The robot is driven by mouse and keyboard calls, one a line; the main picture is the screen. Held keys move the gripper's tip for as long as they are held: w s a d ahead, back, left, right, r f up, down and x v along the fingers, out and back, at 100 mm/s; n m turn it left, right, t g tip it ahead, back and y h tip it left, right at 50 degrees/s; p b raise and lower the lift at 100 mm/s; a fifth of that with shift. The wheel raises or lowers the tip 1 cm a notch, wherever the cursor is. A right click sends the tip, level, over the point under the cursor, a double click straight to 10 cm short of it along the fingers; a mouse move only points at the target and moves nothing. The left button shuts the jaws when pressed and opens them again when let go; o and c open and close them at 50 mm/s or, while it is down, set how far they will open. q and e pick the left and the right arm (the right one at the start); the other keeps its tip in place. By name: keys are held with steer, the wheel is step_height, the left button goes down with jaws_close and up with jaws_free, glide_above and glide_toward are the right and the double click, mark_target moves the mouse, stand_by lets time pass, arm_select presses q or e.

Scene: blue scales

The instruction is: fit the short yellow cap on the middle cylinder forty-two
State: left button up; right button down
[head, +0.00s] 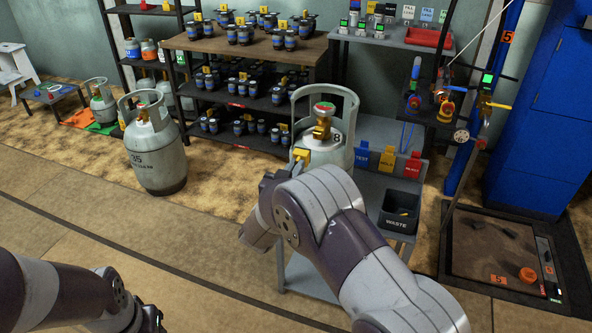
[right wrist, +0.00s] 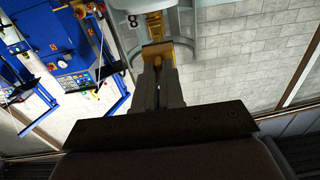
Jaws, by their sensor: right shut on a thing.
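My right gripper (head: 296,162) is shut on a small yellow cap (head: 302,155), which also shows between the fingertips in the right wrist view (right wrist: 156,50). The cap is at the brass valve (head: 321,130) of a grey cylinder (head: 340,152) on a trolley. I cannot tell whether the cap is seated on the outlet or only close to it. An "8" shows on this cylinder; the rest of its number is hidden. I cannot read forty-two on any cylinder. My left gripper (head: 152,319) is partly seen at the bottom edge, its jaws unclear.
Cylinder 35 (head: 157,155) stands on the floor at left, with a smaller one (head: 101,103) behind. A black waste bin (head: 399,211) and blue, yellow and red tag holders (head: 388,160) are on the trolley's right. Shelves of dark parts (head: 240,92) stand behind.

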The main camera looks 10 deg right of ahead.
steer(key=shift+w+d+f+h, duration=0.2)
steer(key=shift+f+h, duration=0.1)
glide_toward(317, 137)
steer(key=x, duration=0.2)
steer(key=shift+w+d+r, duration=0.1)
steer(key=shift+w+d, duration=0.05)
steer(key=shift+w, duration=0.2)
stand_by(0.3)
steer(key=shift+r+p, duration=0.1)
steer(key=shift+p, duration=0.2)
stand_by(1.2)
steer(key=shift+x, duration=1.65)
